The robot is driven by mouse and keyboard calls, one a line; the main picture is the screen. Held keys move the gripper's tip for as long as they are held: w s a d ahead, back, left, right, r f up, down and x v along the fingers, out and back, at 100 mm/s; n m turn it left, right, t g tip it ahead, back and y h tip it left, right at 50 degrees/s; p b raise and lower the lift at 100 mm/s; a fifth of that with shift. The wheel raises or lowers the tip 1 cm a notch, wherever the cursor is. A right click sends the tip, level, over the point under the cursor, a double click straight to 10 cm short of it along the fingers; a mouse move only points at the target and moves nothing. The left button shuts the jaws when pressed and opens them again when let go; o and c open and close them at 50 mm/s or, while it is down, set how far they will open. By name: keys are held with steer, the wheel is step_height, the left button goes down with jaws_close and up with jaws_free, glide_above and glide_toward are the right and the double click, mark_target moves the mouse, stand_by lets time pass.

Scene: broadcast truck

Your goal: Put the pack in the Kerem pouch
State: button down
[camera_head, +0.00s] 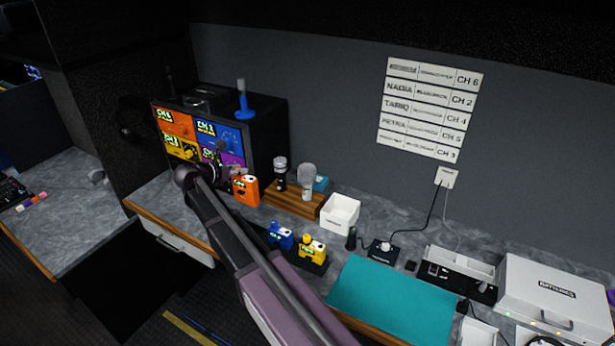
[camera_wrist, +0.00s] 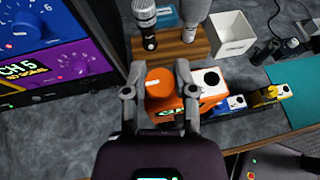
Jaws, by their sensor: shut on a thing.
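An orange pack (camera_head: 245,190) with a white panel stands in front of the wooden block in the head view. In the wrist view my gripper (camera_wrist: 158,84) has its fingers on both sides of an orange rounded part, with the orange pack's white-topped body (camera_wrist: 208,80) showing just right of the right finger. My gripper (camera_head: 219,165) is shut on it; in the head view my arm hides part of the grip. A blue pack (camera_head: 281,236) and a yellow pack (camera_head: 312,249) stand in a dark holder to the right. I cannot make out a pouch marked Kerem.
A monitor (camera_head: 202,134) with coloured channel panels stands behind the gripper. Microphones stand on a wooden block (camera_head: 290,203), beside a white box (camera_head: 340,214). A teal mat (camera_head: 390,302) lies bare on the right. A name list (camera_head: 430,108) hangs on the wall.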

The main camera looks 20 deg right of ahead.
steer(key=shift+f+b, duration=1.1)
steer(key=shift+f, duration=0.05)
steer(key=shift+d, duration=0.2)
